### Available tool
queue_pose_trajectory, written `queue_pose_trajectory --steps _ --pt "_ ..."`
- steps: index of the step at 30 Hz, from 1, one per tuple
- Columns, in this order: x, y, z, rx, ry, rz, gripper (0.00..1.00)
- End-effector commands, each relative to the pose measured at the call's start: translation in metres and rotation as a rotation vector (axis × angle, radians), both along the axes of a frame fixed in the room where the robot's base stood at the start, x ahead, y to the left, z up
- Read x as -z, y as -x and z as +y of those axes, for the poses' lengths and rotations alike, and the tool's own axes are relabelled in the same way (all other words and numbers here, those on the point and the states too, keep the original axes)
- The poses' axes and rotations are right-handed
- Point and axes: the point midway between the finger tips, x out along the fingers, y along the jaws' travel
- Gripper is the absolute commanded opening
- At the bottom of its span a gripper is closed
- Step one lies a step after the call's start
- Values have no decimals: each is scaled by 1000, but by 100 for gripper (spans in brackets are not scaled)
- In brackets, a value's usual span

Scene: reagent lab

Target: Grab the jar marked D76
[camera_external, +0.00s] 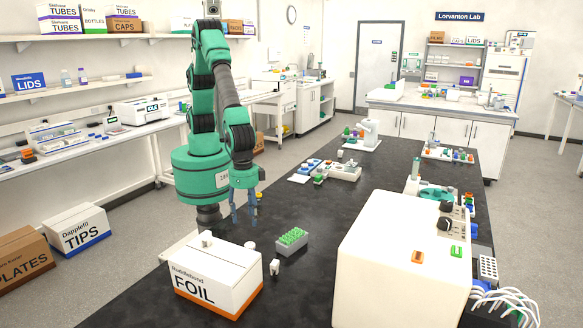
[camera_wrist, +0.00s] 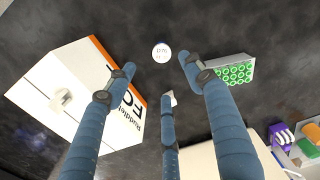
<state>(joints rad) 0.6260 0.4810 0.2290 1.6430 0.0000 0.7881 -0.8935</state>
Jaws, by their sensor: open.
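A small white round jar (camera_wrist: 161,53) stands on the dark bench; its lid label seems to start with D7, the last character being hard to read. It is also partly visible in the external view (camera_external: 251,245), behind the foil box. My gripper (camera_external: 246,212) hangs above the bench with its blue fingers pointing down. In the wrist view its three fingers (camera_wrist: 160,76) are spread and empty, with the jar just beyond the tips, apart from them.
A white and orange FOIL box (camera_external: 217,278) stands close beside the jar, with a small white object (camera_external: 207,238) on top. A rack of green-capped tubes (camera_external: 292,239) is to the right. Another small white item (camera_external: 275,267) stands nearby. A large white machine (camera_external: 400,255) fills the right front.

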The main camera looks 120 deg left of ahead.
Motion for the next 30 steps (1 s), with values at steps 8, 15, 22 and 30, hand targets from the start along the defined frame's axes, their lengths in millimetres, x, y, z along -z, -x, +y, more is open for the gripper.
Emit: queue_pose_trajectory --steps 8,15,22,30 --pt "9 0 1 0 -1 1 53" --pt "40 1 1 0 -1 2 53" --pt "73 0 1 0 -1 2 53" --pt "86 0 1 0 0 0 53"
